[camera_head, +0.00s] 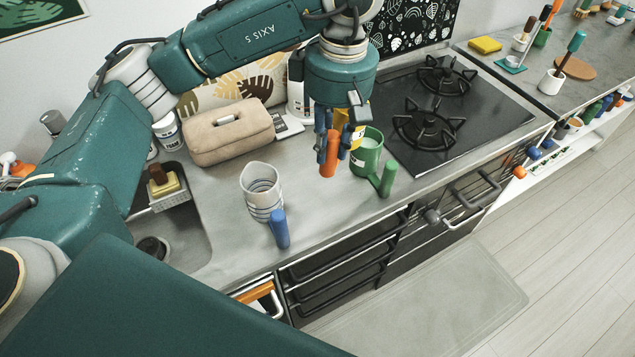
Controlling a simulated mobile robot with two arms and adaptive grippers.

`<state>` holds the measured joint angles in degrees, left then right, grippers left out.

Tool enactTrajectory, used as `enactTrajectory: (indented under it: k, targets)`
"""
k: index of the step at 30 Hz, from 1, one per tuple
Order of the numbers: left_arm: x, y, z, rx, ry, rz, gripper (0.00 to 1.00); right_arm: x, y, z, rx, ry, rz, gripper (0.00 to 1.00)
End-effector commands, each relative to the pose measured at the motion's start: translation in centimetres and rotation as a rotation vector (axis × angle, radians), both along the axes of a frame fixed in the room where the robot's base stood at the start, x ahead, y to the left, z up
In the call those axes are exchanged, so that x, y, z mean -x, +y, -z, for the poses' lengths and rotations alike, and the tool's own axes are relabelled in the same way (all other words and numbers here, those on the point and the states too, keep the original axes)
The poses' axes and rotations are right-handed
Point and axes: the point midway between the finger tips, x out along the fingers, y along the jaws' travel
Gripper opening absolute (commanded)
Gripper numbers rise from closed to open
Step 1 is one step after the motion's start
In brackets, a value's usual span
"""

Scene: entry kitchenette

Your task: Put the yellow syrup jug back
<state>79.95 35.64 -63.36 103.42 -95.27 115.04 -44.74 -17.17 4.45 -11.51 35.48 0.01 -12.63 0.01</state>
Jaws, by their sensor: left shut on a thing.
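The yellow syrup jug (342,117) is mostly hidden behind my left gripper (328,150). Only a part of its yellow side and an orange handle show. My left gripper points down and its blue-tipped fingers are shut on the orange handle. The jug is close to the green pitcher on its right. I cannot tell whether the jug's base touches the counter. My right gripper is not in view.
A green pitcher (368,152) and a white striped jug (261,187) with a blue handle stand nearby on the grey counter. A beige case (229,137) is behind, a sink left, a black hob (470,125) right. The front counter edge between the two is clear.

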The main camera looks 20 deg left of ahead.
Motion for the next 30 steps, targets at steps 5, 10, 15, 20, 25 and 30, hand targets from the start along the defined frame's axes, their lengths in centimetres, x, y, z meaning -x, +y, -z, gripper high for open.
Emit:
enactTrajectory:
  k: [5,10,15,20,25,30]
  targets:
    - [-2.0,-1.0,-0.7,0.035,-0.006,-0.481,0.0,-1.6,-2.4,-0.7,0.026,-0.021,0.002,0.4]
    - [-3.0,-1.4,-0.9,0.052,-0.019,-0.74,0.0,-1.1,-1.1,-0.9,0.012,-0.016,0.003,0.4]
    - [-3.3,-1.6,-0.9,0.057,-0.026,-0.822,0.0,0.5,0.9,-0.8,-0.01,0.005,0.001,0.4]
    - [-3.3,-1.5,-0.9,0.057,-0.026,-0.824,0.0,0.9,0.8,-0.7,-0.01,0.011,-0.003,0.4]
    - [-3.2,-1.5,-0.4,0.055,-0.024,-0.823,0.0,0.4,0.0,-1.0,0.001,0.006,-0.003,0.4]
    - [-3.0,-1.4,3.0,0.051,-0.019,-0.823,0.0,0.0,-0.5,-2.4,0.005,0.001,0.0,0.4]
